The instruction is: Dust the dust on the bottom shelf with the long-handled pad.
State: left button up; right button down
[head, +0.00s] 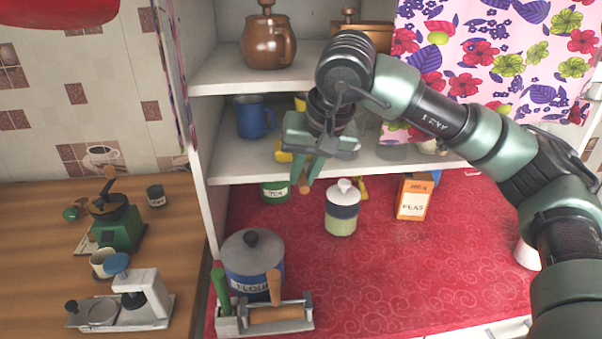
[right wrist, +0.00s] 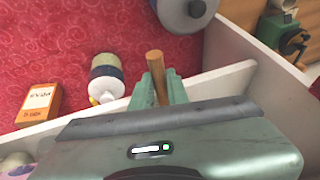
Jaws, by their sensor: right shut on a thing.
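My right gripper (head: 305,183) is shut on a wooden handle, whose end also shows between the fingers in the right wrist view (right wrist: 157,75). The gripper is in front of the lower shelf (head: 228,170), near its front edge. I take the handle to be the long-handled pad's; its pad end is hidden behind the gripper and arm. Bits of yellow show behind the gripper, and I cannot tell what they belong to. I cannot make out dust on the visible part of the shelf. My left gripper is not in view.
A blue mug (head: 251,117) stands on the lower shelf, left of the gripper. Below are a lidded jar (head: 342,210), a peas box (head: 414,197), a green tin (head: 274,191) and a flour canister (head: 252,262). A floral curtain (head: 480,60) covers the shelves' right side.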

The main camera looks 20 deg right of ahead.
jog(key=shift+w+a, duration=0.75)
jog(key=shift+a, duration=2)
jog(key=shift+s+d+b, duration=0.25)
jog(key=shift+d, duration=0.7)
jog(key=shift+s+d+b, duration=0.25)
jog(key=shift+s+d, duration=0.05)
jog(key=shift+d, duration=0.7)
jog(key=shift+s+d+b, duration=0.25)
jog(key=shift+d, duration=0.7)
jog(key=shift+r+p, duration=0.55)
jog(key=shift+r, duration=0.25)
jog(key=shift+s+a, duration=0.1)
jog(key=shift+s, duration=0.1)
jog(key=s+a+b, duration=0.3)
jog(key=s, duration=1)
jog(key=shift+a, duration=0.4)
